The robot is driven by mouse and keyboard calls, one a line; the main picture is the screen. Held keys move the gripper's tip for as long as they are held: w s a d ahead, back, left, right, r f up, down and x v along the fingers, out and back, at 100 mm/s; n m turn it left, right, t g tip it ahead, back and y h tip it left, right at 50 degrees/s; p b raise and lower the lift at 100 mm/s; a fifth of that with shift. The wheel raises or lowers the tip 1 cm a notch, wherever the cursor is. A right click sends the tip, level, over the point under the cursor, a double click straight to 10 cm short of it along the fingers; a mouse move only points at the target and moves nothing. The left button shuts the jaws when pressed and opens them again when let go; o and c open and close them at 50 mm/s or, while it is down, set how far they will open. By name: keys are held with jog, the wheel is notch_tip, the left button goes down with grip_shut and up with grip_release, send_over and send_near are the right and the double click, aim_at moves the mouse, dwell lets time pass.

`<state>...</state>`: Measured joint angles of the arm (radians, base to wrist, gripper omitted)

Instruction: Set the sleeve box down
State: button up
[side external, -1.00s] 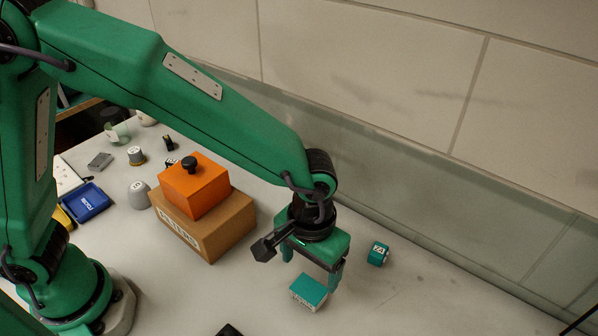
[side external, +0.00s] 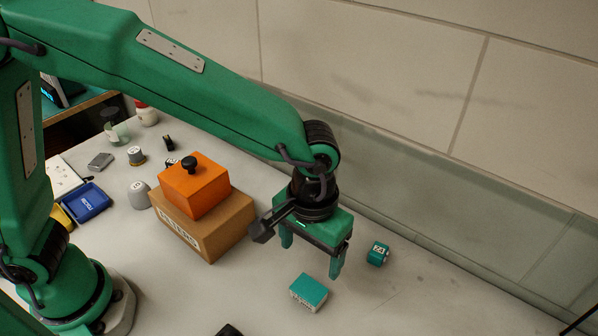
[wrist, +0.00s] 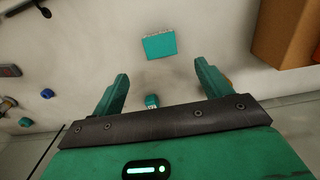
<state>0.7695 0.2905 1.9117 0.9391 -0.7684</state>
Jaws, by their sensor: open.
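The sleeve box, a flat teal box with a white printed side (side external: 309,291), lies on the pale bench top. It also shows in the wrist view (wrist: 159,46), beyond my fingertips. My gripper (side external: 311,256) is open and empty above the bench, with its fingers apart and clear of the box. In the wrist view the two green fingers (wrist: 162,76) stand wide apart with nothing between their tips.
A small teal block with a white label (side external: 378,254) lies to the right of my gripper. An orange box with a black knob (side external: 195,187) sits on a brown carton (side external: 215,233) at left. A blue tray (side external: 85,203) and several small items lie farther left.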

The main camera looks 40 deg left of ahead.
jog(key=a+r+t+h, duration=0.1)
jog(key=a+r, duration=0.3)
jog(key=a, duration=0.3)
jog(key=a+r+t, duration=0.1)
jog(key=a+r, duration=0.4)
jog(key=a, duration=0.2)
jog(key=s+a+r+t, duration=0.1)
jog(key=s+a, duration=0.2)
jog(key=a, duration=0.4)
jog(key=s+a+r+t+y, duration=0.1)
jog(key=s+a, duration=0.3)
jog(key=a, duration=0.4)
jog(key=shift+s+r+t, duration=0.25)
jog(key=shift+r+t, duration=0.25)
jog(key=shift+t, duration=0.3)
